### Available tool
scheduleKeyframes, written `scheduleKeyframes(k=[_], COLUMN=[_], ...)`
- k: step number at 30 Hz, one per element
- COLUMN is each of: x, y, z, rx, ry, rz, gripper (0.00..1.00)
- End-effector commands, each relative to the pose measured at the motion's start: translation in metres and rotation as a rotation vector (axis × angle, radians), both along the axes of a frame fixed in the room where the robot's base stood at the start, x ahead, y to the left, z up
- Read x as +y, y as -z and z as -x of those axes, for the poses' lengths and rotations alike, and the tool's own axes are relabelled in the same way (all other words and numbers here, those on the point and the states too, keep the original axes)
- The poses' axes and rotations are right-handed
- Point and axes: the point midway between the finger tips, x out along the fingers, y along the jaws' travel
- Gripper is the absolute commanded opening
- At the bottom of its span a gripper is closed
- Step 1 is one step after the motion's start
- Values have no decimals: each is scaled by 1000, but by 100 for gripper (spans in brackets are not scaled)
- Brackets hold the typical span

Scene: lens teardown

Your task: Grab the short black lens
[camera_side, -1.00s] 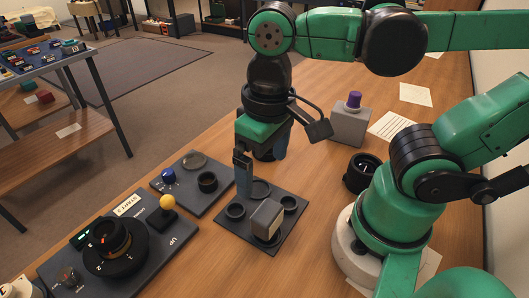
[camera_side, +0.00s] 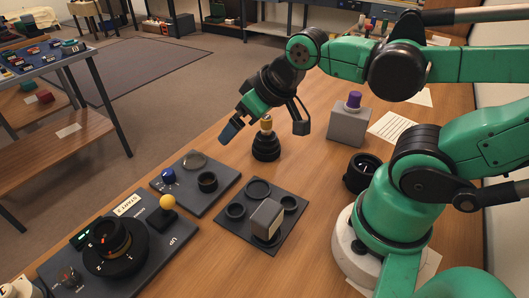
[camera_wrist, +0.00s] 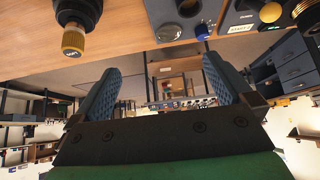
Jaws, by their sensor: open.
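A short, wide black lens (camera_side: 362,172) stands on the wooden table beside my base, its open end up. A stepped black piece with a gold top (camera_side: 266,142) stands upright on the table further left; I cannot tell which of the two the task means. My gripper (camera_side: 231,130) is raised and tilted toward the left, beside the gold-topped piece and apart from it. In the wrist view, my gripper (camera_wrist: 160,72) has its two blue pads wide apart with nothing between them. The gold-topped piece (camera_wrist: 75,25) shows there at the upper left.
A dark mat (camera_side: 276,237) holds a grey block (camera_side: 267,219) and several black rings. A panel with a blue knob (camera_side: 168,176) and a console with a yellow ball knob (camera_side: 167,202) lie to the left. A grey box with a purple knob (camera_side: 349,123) stands behind the lens.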

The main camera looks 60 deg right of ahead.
Motion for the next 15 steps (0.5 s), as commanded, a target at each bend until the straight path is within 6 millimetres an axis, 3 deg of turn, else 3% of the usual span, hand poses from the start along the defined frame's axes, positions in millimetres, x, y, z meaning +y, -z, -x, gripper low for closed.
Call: scheduleKeyframes(k=[10,13,15], x=[-5,-26,-51], y=[1,8,16], z=[1,9,23], rx=[12,67,142], ry=[13,70,139], rz=[4,22,37], gripper=[100,100,100])
